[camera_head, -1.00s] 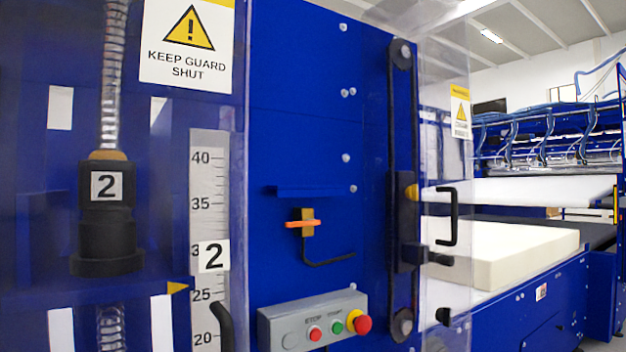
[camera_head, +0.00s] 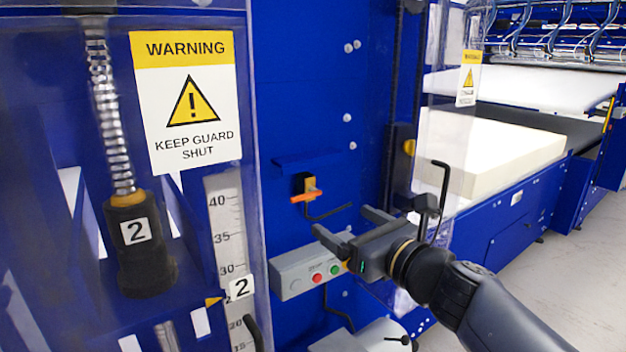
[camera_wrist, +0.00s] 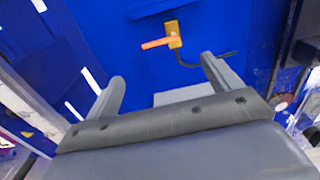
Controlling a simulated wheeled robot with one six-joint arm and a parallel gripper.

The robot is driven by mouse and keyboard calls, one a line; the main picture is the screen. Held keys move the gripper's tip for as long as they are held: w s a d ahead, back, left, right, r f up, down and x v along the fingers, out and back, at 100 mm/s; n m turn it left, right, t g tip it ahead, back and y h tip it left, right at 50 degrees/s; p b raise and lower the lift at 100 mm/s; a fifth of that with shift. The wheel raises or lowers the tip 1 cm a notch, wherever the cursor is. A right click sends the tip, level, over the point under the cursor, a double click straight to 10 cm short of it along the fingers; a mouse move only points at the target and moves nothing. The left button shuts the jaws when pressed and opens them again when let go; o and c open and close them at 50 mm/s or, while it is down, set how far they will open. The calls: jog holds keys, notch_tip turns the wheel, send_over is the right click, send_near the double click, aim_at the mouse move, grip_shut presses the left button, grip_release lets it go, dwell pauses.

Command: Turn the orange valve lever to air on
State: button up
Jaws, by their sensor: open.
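The orange valve lever (camera_head: 306,196) lies roughly level across a small brass-coloured valve body (camera_head: 309,184) on the blue machine panel. A dark hose runs from the valve to the right. In the wrist view the orange lever (camera_wrist: 157,43) points left from the valve body (camera_wrist: 173,34), beyond the fingertips. My gripper (camera_head: 346,226) is open and empty, to the lower right of the lever in the head view and apart from it. In the wrist view my gripper (camera_wrist: 162,70) has its two fingers wide apart. No air on marking is readable.
A grey button box (camera_head: 308,271) with red and green buttons sits below the valve, partly behind my gripper. A clear guard with a warning sign (camera_head: 187,100) stands left. A black handle (camera_head: 443,200) is close to my gripper's right. A blue ledge (camera_head: 308,160) juts above the valve.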

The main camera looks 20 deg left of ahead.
aim_at(307, 196)
jog(key=x, duration=0.7)
jog(key=p+x, duration=0.1)
jog(key=x, duration=0.3)
jog(key=shift+r, duration=0.3)
jog(key=shift+c, duration=0.5)
jog(key=c, duration=0.9)
